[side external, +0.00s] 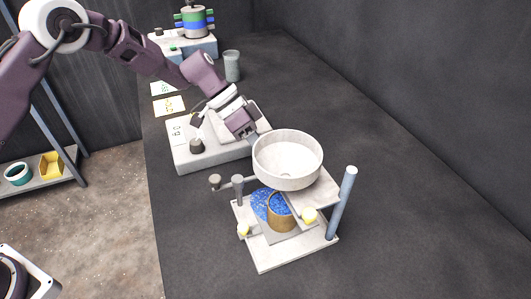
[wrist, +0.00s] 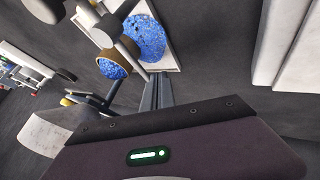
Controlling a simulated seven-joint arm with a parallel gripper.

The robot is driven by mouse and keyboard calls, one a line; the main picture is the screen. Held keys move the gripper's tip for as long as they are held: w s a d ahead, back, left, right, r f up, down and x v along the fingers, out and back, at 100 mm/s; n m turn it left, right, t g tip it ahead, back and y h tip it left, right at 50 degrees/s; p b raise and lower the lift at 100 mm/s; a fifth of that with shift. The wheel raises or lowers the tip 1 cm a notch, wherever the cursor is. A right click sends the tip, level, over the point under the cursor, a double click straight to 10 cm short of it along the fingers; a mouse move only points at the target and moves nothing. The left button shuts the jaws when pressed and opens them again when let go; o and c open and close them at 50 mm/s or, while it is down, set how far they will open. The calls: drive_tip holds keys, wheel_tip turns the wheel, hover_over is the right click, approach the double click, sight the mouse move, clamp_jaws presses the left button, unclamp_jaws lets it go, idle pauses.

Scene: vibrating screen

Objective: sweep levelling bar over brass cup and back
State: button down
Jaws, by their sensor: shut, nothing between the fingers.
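The brass cup (side external: 279,214) stands on the white base under the white round pan (side external: 288,152), with blue granules inside. In the wrist view the cup (wrist: 113,70) is at upper left, partly crossed by a grey bar. The levelling bar appears to be the grey rod on a short post (side external: 238,188), with a dark knob (side external: 215,181) at its left end. In the wrist view the bar (wrist: 124,42) reaches toward the cup's edge. My gripper (side external: 252,140) is shut and empty beside the pan's left rim. Its fingers (wrist: 157,82) are apart from the bar.
A tall grey post (side external: 342,202) stands at the base's right. The table is clear to the right.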

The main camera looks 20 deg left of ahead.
drive_tip(key=s+d+m+g, duration=0.1)
drive_tip(key=m, duration=0.1)
drive_tip(key=d+m+g+y, duration=0.1)
drive_tip(key=m+g, duration=0.1)
drive_tip(key=shift+s+d, duration=0.4)
drive_tip(key=shift+s+d+m, duration=0.3)
drive_tip(key=shift+s+d, duration=0.05)
drive_tip(key=shift+s, duration=0.15)
idle(0.4)
drive_tip(key=v, duration=0.7)
idle(0.3)
